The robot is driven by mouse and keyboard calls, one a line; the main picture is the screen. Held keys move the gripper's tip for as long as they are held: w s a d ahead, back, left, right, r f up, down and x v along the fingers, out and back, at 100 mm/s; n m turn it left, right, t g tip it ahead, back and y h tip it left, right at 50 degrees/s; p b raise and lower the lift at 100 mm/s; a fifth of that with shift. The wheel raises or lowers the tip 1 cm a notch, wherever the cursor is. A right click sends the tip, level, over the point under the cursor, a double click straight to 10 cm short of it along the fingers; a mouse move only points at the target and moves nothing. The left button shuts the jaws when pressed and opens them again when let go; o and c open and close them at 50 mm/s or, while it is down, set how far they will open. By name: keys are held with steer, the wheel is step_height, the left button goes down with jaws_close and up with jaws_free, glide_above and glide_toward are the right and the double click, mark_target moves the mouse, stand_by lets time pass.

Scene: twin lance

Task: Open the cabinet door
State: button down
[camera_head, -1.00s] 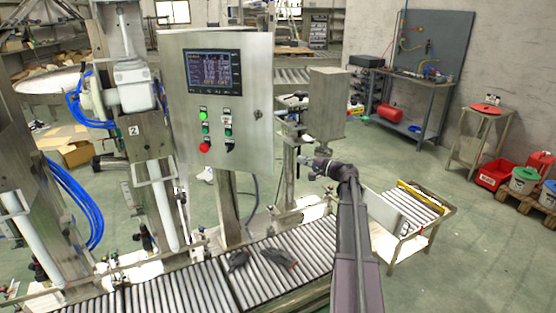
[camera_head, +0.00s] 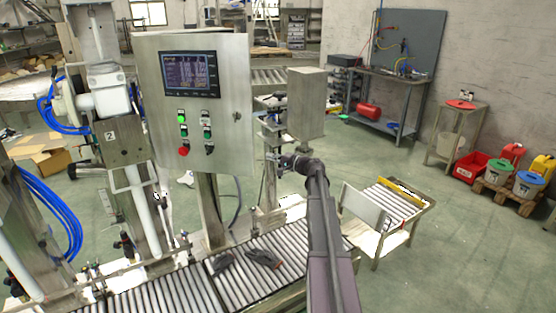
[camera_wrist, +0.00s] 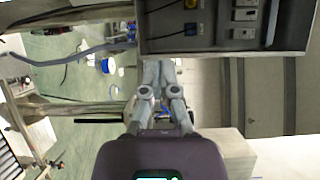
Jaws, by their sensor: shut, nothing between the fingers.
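The steel control cabinet (camera_head: 225,75) stands on a post left of centre in the head view, with a screen, coloured buttons and a lock on its front. My gripper (camera_head: 272,158) is just right of the cabinet's lower right edge and points left. A small gap shows between them. In the wrist view my gripper (camera_wrist: 162,70) is shut and empty. Above its fingers there, a steel box (camera_wrist: 290,45) shows its inside, with black devices, a yellow part and switches. I cannot tell from the head view how far the cabinet door stands open.
A roller conveyor (camera_head: 170,296) with dark items runs below the cabinet. A steel box on a stand (camera_head: 306,100) is behind my gripper. A small roller table (camera_head: 395,205) stands to the right. Open floor (camera_head: 460,250) lies at the right.

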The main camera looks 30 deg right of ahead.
steer(key=shift+w+a, duration=0.2)
steer(key=shift+a, duration=0.6)
steer(key=shift+w+a, duration=0.2)
steer(key=shift+a, duration=0.65)
steer(key=shift+w+a, duration=0.2)
steer(key=shift+a, duration=0.6)
